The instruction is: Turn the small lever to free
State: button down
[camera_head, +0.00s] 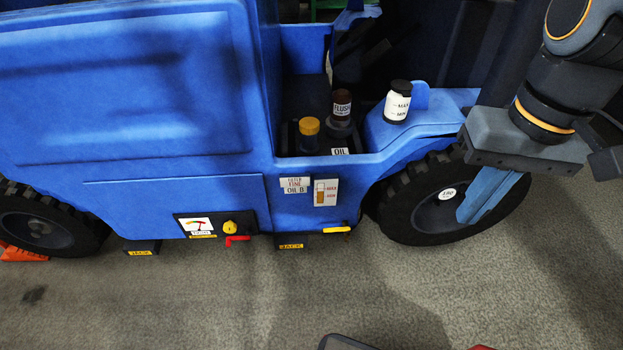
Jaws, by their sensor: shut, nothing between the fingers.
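A small red lever (237,239) sticks out low on the blue vehicle's side, just below a yellow round knob (230,227). A small yellow lever (337,229) lies roughly level at the vehicle's lower edge, further right. No readable marking tells which is the small lever or where free is. My gripper (468,213) is at the right, in front of the front wheel. Its blue fingers point down and left, shut and empty, apart from both levers.
The blue vehicle (120,90) fills the left and middle. A gauge panel (198,226) sits left of the knob. A yellow-capped container (309,127), a dark bottle (341,105) and a white bottle (397,102) stand above. Grey floor (200,300) in front is mostly clear.

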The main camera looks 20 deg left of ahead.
aim_at(248, 236)
jog(key=z, duration=0.9)
jog(key=k, duration=1.8)
jog(key=u, duration=1.2)
